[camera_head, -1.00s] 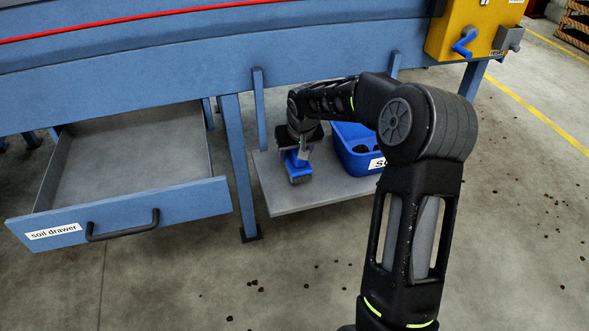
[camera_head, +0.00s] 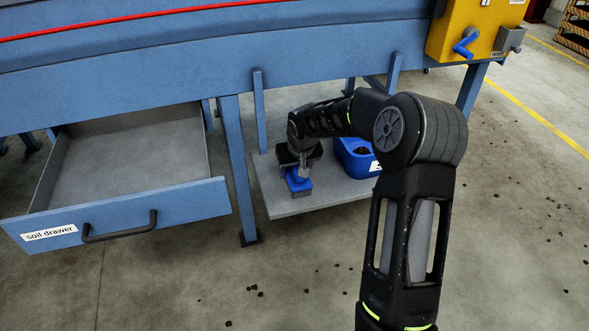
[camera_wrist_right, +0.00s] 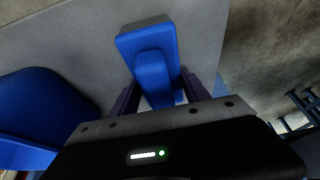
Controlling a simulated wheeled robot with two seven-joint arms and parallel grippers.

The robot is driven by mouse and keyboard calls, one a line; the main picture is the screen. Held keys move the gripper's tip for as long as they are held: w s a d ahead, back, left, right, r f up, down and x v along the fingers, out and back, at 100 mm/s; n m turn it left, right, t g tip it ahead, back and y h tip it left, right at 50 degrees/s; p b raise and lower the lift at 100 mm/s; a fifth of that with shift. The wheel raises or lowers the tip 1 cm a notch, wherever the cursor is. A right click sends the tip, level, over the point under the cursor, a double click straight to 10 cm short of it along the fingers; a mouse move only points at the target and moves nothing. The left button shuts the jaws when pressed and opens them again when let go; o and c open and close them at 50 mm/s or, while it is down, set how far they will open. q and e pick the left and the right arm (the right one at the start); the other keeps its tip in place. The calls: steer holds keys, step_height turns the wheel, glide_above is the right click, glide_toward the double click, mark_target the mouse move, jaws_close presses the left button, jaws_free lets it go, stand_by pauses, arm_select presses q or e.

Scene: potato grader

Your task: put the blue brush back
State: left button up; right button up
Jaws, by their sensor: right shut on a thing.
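The blue brush (camera_head: 299,186) is at the low grey shelf (camera_head: 310,204) under the machine. In the right wrist view the blue brush (camera_wrist_right: 150,58) sits between the fingers, its block just beyond the fingertips. My right gripper (camera_head: 303,172) is shut on the brush; it also shows in the right wrist view (camera_wrist_right: 158,85). Whether the brush touches the shelf or hovers just above it, I cannot tell. My left gripper does not show.
An open, empty soil drawer (camera_head: 115,222) juts out at the left. A blue table leg (camera_head: 238,165) stands between drawer and shelf.

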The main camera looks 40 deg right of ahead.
steer(key=o, duration=1.5)
steer(key=shift+c, duration=0.2)
steer(key=shift+r+p, duration=0.3)
steer(key=shift+r, duration=0.05)
steer(key=p+v, duration=0.3)
steer(key=v, duration=0.8)
steer(key=shift+s+a+r, duration=0.1)
steer(key=shift+s+r, duration=0.05)
steer(key=shift+r, duration=0.1)
